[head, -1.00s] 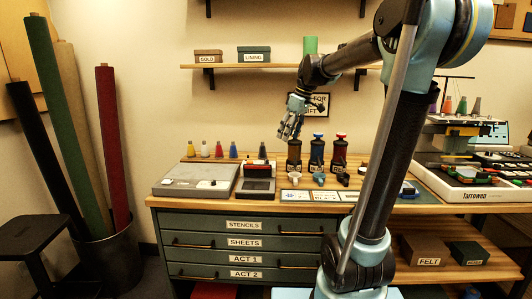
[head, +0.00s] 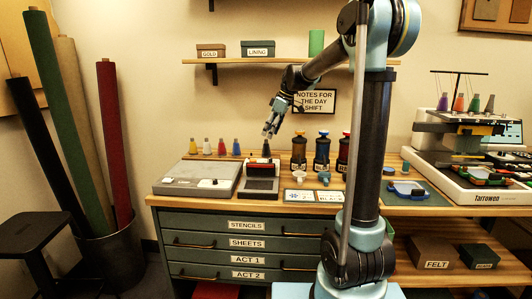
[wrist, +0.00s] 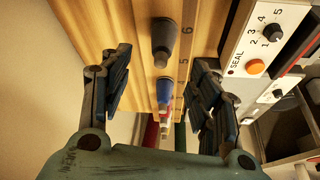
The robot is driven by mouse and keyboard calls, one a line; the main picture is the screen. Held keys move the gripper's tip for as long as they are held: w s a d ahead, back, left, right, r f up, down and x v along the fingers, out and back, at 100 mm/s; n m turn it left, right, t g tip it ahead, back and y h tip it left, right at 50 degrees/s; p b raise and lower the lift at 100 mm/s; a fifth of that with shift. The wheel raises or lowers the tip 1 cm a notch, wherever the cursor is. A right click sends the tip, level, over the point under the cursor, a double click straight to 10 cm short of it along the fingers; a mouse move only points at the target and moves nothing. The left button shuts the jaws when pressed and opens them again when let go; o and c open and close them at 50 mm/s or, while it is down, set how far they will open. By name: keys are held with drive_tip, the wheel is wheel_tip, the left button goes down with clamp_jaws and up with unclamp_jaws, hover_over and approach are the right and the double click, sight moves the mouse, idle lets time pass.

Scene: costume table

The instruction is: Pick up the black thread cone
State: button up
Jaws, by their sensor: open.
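The black thread cone (head: 266,148) stands upright at the back of the wooden table, just behind the small red-and-grey device. In the wrist view the dark cone (wrist: 163,38) shows in the upper middle, beyond and between the finger tips. My gripper (head: 271,131) is open and empty, just above the cone in the head view. In the wrist view its two fingers (wrist: 164,66) are spread wide on either side of the row of cones and touch nothing.
Blue (head: 236,147), red (head: 222,146), white (head: 207,147) and yellow (head: 193,146) cones stand in a row to the left. The red-and-grey device (head: 262,176) is in front. Dark bottles (head: 322,152) stand to the right. Another dark cone (head: 490,104) is on the embroidery machine (head: 480,185).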

sight(265, 143)
drive_tip(key=x, duration=0.9)
drive_tip(key=shift+w+a+f, duration=0.1)
drive_tip(key=shift+a+f, duration=0.15)
drive_tip(key=shift+a, duration=0.05)
drive_tip(key=shift+c, duration=0.5)
drive_tip(key=c, duration=1)
